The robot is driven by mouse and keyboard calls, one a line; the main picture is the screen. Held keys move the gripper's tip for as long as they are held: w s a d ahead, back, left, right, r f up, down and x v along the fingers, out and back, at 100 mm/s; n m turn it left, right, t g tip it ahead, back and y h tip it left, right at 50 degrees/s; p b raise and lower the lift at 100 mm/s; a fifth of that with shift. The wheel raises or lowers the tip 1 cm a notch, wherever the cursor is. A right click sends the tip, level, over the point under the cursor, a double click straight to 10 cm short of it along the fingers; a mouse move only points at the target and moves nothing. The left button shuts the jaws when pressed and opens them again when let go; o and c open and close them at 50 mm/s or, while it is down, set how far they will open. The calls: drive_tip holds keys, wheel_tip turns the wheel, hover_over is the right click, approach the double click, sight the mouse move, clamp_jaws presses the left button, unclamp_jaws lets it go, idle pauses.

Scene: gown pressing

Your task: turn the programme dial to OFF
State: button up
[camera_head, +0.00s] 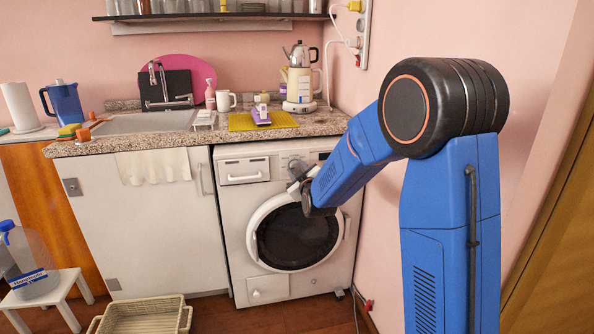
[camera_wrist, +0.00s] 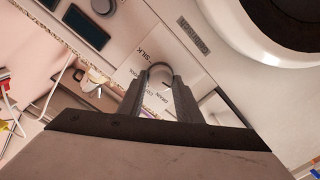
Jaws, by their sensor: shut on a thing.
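The washing machine (camera_head: 234,212) stands under the counter, its round door (camera_head: 297,237) closed. My gripper (camera_head: 296,181) is at the machine's upper front, near the control panel. In the wrist view, my gripper's two dark fingers (camera_wrist: 161,76) are shut on the programme dial (camera_wrist: 158,67), one on each side of it. Only the dial's rounded rim and part of its face show between the fingers. Printed words ring the dial; SILK and DRAIN can be read. I cannot make out the OFF mark or where the dial points. My arm and gripper hide the dial in the head view.
A detergent drawer (camera_head: 243,171) is left of the panel. In the wrist view, another round knob (camera_wrist: 103,6) and a dark display (camera_wrist: 87,27) sit nearby. The granite counter (camera_head: 320,122) overhangs above. A pink wall is close on the right. A basket (camera_head: 143,316) lies on the floor.

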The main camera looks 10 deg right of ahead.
drive_tip(key=o, duration=1)
drive_tip(key=shift+o, duration=0.2)
drive_tip(key=shift+s, duration=0.1)
drive_tip(key=s, duration=1.7)
drive_tip(key=shift+d+r, duration=0.3)
drive_tip(key=shift+r, duration=0.05)
drive_tip(key=shift+s, duration=0.1)
